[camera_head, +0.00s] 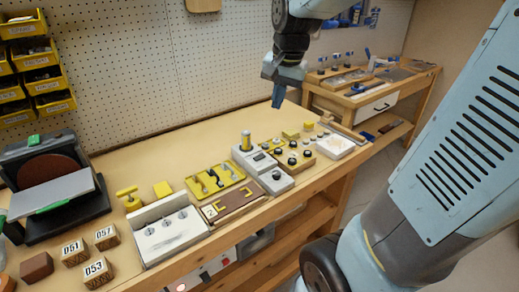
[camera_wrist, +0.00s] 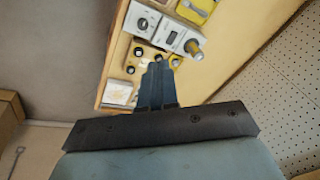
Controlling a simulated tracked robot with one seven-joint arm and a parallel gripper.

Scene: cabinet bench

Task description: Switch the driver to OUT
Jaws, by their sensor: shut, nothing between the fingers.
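A grey device (camera_head: 262,166) with a small dark display, a black knob and a yellow-and-grey cylinder (camera_head: 246,141) at its back stands mid-bench. It may be the driver, but I cannot read any OUT mark. It also shows in the wrist view as pale grey housings (camera_wrist: 172,33) near the top, with the cylinder (camera_wrist: 194,50) to the right. My gripper (camera_head: 278,103) is shut and empty, pointing down, well above the bench and apart from the device. In the wrist view its fingers (camera_wrist: 157,72) cover part of the bench just below the device.
Wooden boards with black knobs (camera_head: 292,158) lie right of the device, with a white tray (camera_head: 336,146) beyond. A yellow tray (camera_head: 214,180) and a white switch box (camera_head: 168,231) are left. A pegboard wall (camera_head: 130,70) stands behind. The bench's back strip is mostly clear.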

